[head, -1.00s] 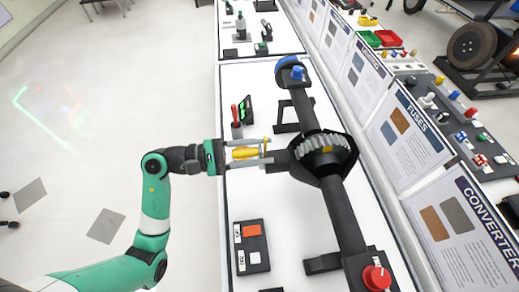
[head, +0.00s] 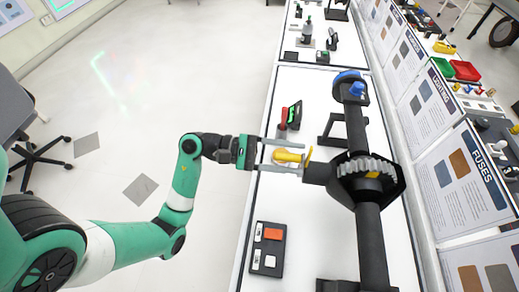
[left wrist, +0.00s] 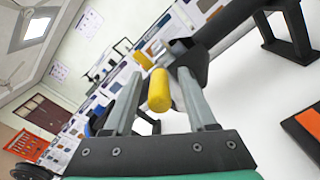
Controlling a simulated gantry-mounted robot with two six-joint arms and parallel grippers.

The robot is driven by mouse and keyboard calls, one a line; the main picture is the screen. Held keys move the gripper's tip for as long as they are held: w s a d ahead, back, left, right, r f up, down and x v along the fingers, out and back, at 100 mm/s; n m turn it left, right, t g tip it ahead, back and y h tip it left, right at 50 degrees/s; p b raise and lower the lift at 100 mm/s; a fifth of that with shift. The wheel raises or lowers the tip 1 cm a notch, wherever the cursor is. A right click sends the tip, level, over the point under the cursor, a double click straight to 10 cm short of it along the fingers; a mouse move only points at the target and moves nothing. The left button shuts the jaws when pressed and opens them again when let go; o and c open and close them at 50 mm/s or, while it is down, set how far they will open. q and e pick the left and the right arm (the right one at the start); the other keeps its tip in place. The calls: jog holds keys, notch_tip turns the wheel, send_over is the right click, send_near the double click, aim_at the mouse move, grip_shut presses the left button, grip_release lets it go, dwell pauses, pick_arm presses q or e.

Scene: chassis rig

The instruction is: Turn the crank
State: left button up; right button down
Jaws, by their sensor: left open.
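The crank has a yellow handle (head: 287,156) and a yellow arm (head: 308,157) at the end of a dark shaft housing on the black axle rig (head: 370,190). My left gripper (head: 303,160) is open, with its two grey fingers on either side of the handle in the head view. In the left wrist view, the yellow handle (left wrist: 159,92) stands between the fingers with visible gaps, and a second yellow part of the crank (left wrist: 143,60) shows behind it. My right gripper is not in view.
The rig stands on a white bench (head: 310,215). A small panel with orange and white squares (head: 267,250) lies below the gripper, and a stand with a green display (head: 291,116) is above it. Info boards (head: 455,175) line the right side.

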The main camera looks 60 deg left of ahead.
pick_arm(q)
jog(key=v, duration=0.9)
jog(key=shift+p, duration=0.35)
